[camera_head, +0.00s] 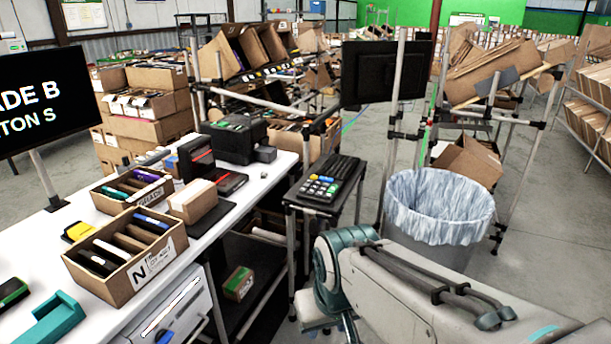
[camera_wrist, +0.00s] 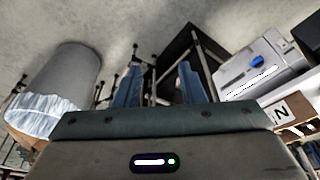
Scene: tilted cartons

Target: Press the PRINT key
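A small keypad (camera_head: 320,187) with white, blue, yellow and green keys lies on a narrow dark stand in the middle of the head view. Its key lettering is too small to read, so I cannot tell which key is PRINT. My arm comes in from the lower right of the head view, below and in front of the stand, and my gripper's fingers are not visible there. In the wrist view my gripper (camera_wrist: 160,86) shows two blue fingers, spread apart with nothing between them. The keypad cannot be made out in the wrist view.
A black keyboard (camera_head: 340,166) lies behind the keypad. A lined bin (camera_head: 440,215) stands right of the stand, and a dark monitor (camera_head: 384,72) on a pole rises behind. Left is a white bench (camera_head: 213,222) with cartons (camera_head: 128,258) and a black machine (camera_head: 236,140).

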